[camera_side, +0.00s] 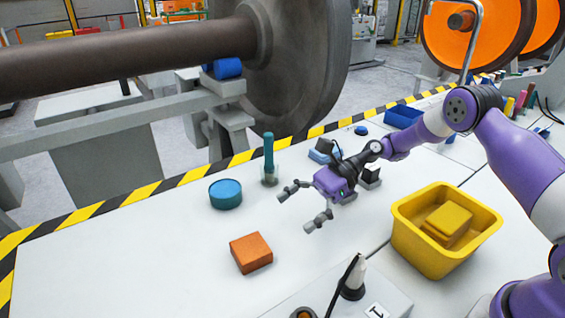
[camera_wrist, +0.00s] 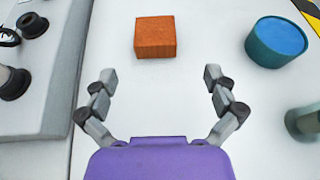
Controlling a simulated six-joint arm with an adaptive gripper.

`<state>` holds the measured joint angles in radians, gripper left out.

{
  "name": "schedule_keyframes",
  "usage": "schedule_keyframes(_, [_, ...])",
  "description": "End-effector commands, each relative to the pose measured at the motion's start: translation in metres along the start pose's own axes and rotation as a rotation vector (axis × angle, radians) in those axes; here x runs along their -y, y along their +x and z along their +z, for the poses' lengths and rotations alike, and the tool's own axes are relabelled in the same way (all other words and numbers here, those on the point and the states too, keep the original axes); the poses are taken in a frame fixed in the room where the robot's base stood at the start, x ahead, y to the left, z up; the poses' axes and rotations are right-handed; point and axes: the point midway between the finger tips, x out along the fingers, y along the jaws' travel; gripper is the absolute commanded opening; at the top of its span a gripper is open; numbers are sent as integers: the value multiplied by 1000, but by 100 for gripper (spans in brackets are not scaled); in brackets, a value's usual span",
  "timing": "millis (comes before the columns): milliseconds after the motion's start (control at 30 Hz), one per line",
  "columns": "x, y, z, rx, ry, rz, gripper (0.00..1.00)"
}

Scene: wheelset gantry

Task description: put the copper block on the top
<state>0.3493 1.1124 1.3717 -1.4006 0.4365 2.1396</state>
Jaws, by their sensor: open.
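The copper block (camera_side: 251,253) is an orange-brown square block lying flat on the white table in the side view. It also shows in the wrist view (camera_wrist: 155,37), ahead of the fingers and roughly centred between them. My gripper (camera_side: 299,208) is open and empty above the table, apart from the block. Both of its fingers are spread in the wrist view (camera_wrist: 158,75). A round blue container (camera_side: 225,194) stands on the table behind the block, and also at the upper right of the wrist view (camera_wrist: 276,42). I cannot tell which surface "the top" means.
A yellow bin (camera_side: 446,228) with a yellow block inside stands at right. A teal-handled tool in a clear holder (camera_side: 269,160) stands behind my gripper. A grey box with a cone-shaped tool and cable (camera_side: 352,278) is at the front. The table left of the block is clear.

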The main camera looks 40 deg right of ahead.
Motion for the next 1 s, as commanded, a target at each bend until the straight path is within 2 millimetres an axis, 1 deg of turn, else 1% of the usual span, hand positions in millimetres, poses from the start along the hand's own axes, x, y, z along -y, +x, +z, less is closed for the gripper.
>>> schedule_keyframes(33, [-1, 10, 0, 2, 2, 6, 100])
schedule_keyframes(100, [-2, 22, 0, 0, 0, 6, 100])
schedule_keyframes(200, [-2, 36, 0, -1, 1, 5, 100])
schedule_keyframes(367, [-3, 49, -2, -1, -1, 4, 100])
schedule_keyframes(533, [-9, 76, -9, -3, -1, 6, 100])
schedule_keyframes(600, [-8, 86, -8, -2, -3, 5, 100])
schedule_keyframes(733, [-8, 94, -8, -4, -2, 2, 100])
schedule_keyframes(933, [-7, 94, -8, -3, -2, 1, 100])
schedule_keyframes(967, [-7, 94, -8, -3, -2, 1, 85])
schedule_keyframes(1000, [-7, 94, -8, -3, -2, 1, 65])
